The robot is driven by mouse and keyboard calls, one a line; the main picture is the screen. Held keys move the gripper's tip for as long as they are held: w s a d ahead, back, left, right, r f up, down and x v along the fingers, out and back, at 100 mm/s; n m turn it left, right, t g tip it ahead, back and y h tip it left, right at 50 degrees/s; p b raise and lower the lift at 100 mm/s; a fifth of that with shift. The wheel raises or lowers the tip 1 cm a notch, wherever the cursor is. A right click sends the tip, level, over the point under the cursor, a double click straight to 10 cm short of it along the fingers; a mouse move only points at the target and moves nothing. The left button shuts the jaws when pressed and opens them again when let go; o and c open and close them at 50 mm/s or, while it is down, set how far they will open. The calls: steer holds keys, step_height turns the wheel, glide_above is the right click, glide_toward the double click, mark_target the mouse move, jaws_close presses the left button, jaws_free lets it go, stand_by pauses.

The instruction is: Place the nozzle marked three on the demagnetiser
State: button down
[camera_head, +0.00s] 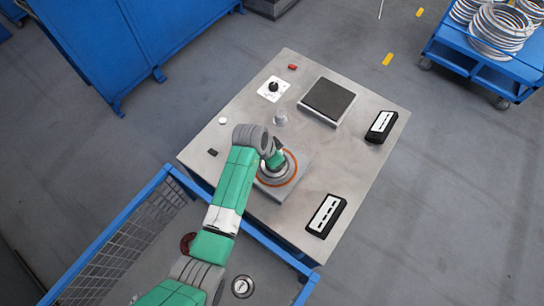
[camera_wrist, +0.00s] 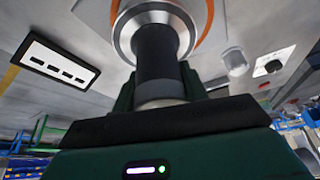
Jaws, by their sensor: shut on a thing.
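My gripper (camera_head: 277,160) is over the front middle of the steel table, at the flanged shell with the orange ring (camera_head: 291,176). In the wrist view my gripper (camera_wrist: 158,88) is shut on a dark cylinder with a pale grey band (camera_wrist: 157,52), which seems to be a nozzle. Its far end meets or overlaps the shell's bright metal ring (camera_wrist: 126,32); I cannot tell if they touch. No number on it can be read. A square block with a dark top (camera_head: 328,97), possibly the demagnetiser, stands at the back of the table.
A small metal cylinder (camera_head: 280,118) stands behind my gripper, near a black knob on a white plate (camera_head: 273,88). Two black boxes with white labels (camera_head: 325,215) (camera_head: 381,126) lie along the right side. A blue cart (camera_head: 160,182) adjoins the table's front.

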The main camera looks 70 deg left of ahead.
steer(key=shift+w+a, duration=0.55)
steer(key=shift+a, duration=0.35)
steer(key=shift+f, duration=1.8)
steer(key=shift+f+b, duration=0.1)
steer(key=shift+b, duration=0.25)
steer(key=c, duration=0.8)
jaws_free()
steer(key=shift+d+f, duration=0.1)
steer(key=shift+o, duration=0.2)
steer(key=shift+s+r, duration=0.1)
steer(key=shift+r, duration=0.35)
steer(key=p+v, duration=0.2)
steer(key=v, duration=0.9)
steer(key=shift+r, duration=0.2)
